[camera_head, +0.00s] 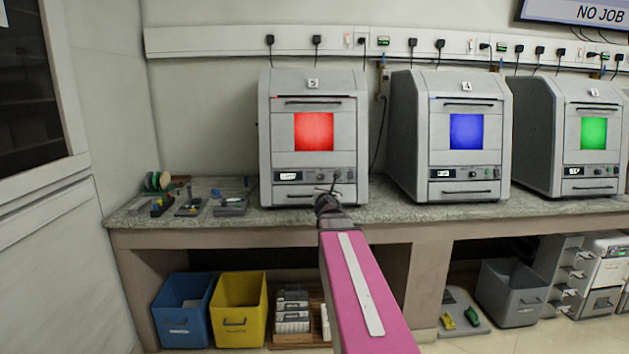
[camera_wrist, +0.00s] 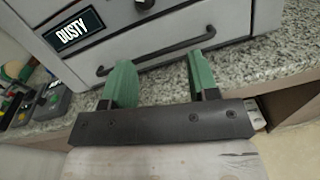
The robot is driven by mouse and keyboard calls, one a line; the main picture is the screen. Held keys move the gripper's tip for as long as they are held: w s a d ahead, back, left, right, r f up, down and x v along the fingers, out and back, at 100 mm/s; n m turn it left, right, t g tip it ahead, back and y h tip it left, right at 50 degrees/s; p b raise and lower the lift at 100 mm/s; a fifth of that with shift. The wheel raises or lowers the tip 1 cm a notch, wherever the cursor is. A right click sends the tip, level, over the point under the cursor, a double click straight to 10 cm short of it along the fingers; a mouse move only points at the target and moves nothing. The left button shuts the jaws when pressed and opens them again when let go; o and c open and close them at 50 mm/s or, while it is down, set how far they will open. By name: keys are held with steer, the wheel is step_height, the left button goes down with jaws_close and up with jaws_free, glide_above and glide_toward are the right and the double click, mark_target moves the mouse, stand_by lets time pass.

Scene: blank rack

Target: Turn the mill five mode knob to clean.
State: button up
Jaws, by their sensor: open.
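Mill five (camera_head: 265,130) is the left grey machine, with a "5" label and a red window (camera_head: 314,132). Its control strip has a small display (camera_head: 288,176), which reads "DUSTY" in the wrist view (camera_wrist: 74,30). A dark round knob (camera_wrist: 145,4) is cut off by the top edge of the wrist view; its setting cannot be read. My gripper (camera_head: 328,190) is in front of the mill's lower right front. Its green fingers (camera_wrist: 161,80) are apart with nothing held between them, near the lower drawer handle (camera_wrist: 160,52). The knob is beyond the fingertips.
Mill four (camera_head: 405,140), with a blue window, and another with a green window (camera_head: 593,133) stand to the right. The speckled counter (camera_head: 420,213) has small tools and spools (camera_head: 158,182) at left. Blue (camera_head: 183,315) and yellow bins (camera_head: 238,308) are below.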

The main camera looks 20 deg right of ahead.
mark_target(321, 178)
steer(key=w+d+n, duration=0.1)
steer(key=w, duration=0.2)
steer(key=w+r+n, duration=0.1)
steer(key=w, duration=0.3)
steer(key=w+d+r+t, duration=0.1)
steer(key=w, duration=0.3)
steer(key=shift+d+r+n+y, duration=0.1)
steer(key=shift+d+n+y, duration=0.2)
steer(key=shift+n+y, duration=0.1)
steer(key=c, duration=0.9)
